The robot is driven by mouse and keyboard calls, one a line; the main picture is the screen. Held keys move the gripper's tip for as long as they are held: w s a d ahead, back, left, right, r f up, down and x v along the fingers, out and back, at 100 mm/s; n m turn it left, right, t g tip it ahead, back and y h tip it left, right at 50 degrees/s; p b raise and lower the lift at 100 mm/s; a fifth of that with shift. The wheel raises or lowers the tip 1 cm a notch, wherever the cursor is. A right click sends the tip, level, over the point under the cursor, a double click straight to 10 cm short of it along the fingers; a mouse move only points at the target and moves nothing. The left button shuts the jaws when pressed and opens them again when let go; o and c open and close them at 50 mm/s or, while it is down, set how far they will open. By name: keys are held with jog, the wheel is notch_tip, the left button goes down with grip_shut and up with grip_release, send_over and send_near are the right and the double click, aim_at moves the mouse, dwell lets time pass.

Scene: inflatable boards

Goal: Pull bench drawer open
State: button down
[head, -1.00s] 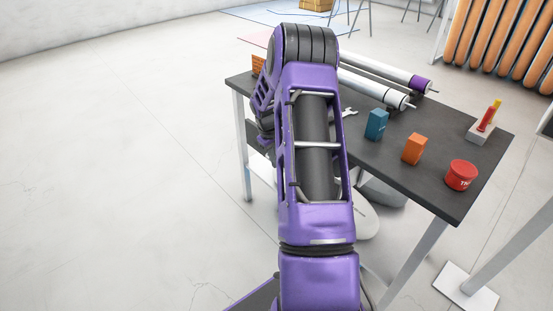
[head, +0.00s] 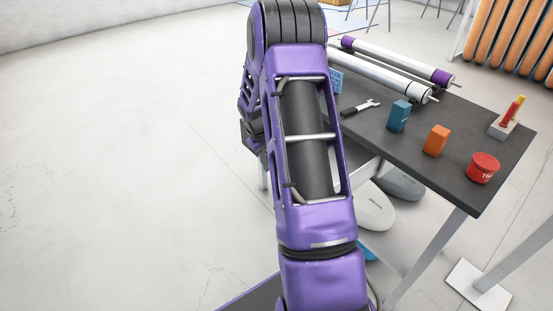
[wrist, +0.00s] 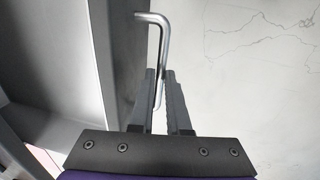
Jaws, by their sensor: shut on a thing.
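The bench (head: 460,165) has a dark top and pale legs, at the right in the head view. In the wrist view, a bent metal bar handle (wrist: 153,18) stands out from a grey drawer front (wrist: 122,60). My gripper (wrist: 166,75) is shut on this handle, with a finger on each side of the bar. The lower part of the handle is partly hidden between the fingers.
On the bench lie white rolls (head: 385,75) and a wrench (head: 362,107). A blue box (head: 398,116), an orange box (head: 435,140) and a red tin (head: 483,168) stand there too. Grey-white boards (head: 374,212) lie beneath. The floor at left is clear.

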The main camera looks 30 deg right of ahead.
jog(key=shift+s+a, duration=0.1)
jog(key=shift+a, duration=0.5)
jog(key=c, duration=0.9)
grip_release()
jog(key=a+r+p, duration=0.1)
jog(key=r, duration=0.4)
jog(key=a+r+p, duration=0.1)
jog(key=r, duration=0.5)
jog(key=a+r, duration=0.1)
jog(key=r, duration=0.5)
jog(key=shift+s+a+p, duration=0.1)
jog(key=shift+p, duration=0.3)
jog(key=shift+r, duration=0.1)
